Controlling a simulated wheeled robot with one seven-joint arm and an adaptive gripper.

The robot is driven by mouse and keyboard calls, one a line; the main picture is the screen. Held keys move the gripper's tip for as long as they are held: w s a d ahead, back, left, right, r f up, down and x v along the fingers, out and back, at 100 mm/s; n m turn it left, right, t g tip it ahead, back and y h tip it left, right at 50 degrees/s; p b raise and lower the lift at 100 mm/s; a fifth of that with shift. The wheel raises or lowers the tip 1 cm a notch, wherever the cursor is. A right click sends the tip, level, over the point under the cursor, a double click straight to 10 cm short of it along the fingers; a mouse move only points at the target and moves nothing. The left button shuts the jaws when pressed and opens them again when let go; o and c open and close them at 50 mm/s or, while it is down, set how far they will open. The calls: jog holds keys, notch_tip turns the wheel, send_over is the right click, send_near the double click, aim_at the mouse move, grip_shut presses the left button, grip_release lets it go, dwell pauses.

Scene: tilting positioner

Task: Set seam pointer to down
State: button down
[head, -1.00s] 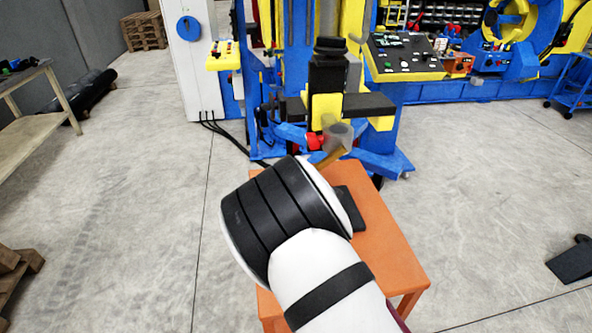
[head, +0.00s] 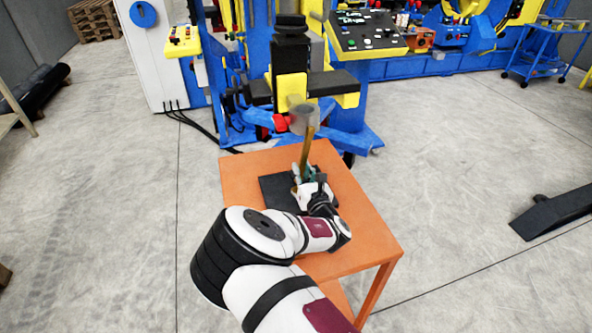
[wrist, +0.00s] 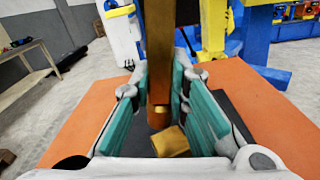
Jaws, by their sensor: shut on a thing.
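My gripper (head: 306,174) is shut on the wooden handle (head: 306,150) of a mallet with a grey head (head: 303,118), above the orange table. The mallet stands nearly upright, head up. In the wrist view the green-padded fingers (wrist: 163,85) close on the brown handle (wrist: 158,45) from both sides. The blue and yellow positioner (head: 292,80) stands behind the table, with a black and yellow post and a red part (head: 280,122) low on it. I cannot tell which part is the seam pointer.
The orange table (head: 365,225) bears a black mat (head: 275,190) under my gripper. A control panel (head: 365,35) with buttons is right of the post. A black ramp-like object (head: 555,212) lies on the floor at right.

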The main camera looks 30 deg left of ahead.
jog(key=shift+w+d+f, duration=0.15)
jog(key=shift+w+d, duration=0.05)
jog(key=shift+w, duration=0.05)
jog(key=c, duration=1.5)
grip_release()
jog(key=v, duration=1.2)
jog(key=shift+s, duration=0.1)
